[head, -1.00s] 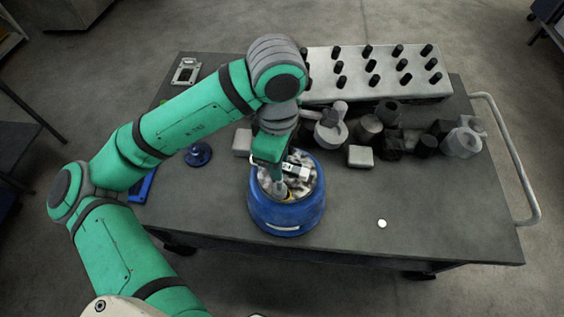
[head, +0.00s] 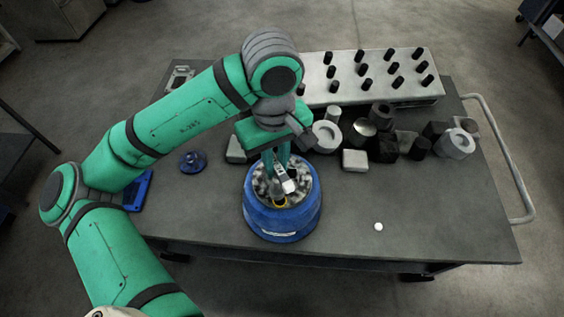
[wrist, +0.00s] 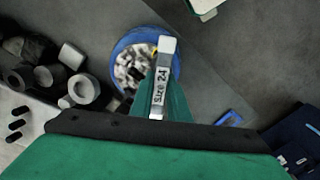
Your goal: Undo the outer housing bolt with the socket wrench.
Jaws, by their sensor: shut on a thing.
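A blue round housing (head: 283,222) stands on the cart top, its inside filled with grey and white parts. A yellow ring (head: 280,203) shows at its near side; a bolt there cannot be made out clearly. My gripper (head: 279,172) is over the housing, shut on the socket wrench (head: 287,184). The wrench is a silver bar.
A white block with black pegs (head: 345,93) lies at the back of the cart (head: 400,210). Several grey and black parts (head: 384,148) crowd right of the housing. A blue flanged part (head: 193,160) stands left. A small white disc (head: 378,227) lies on otherwise clear surface at right front.

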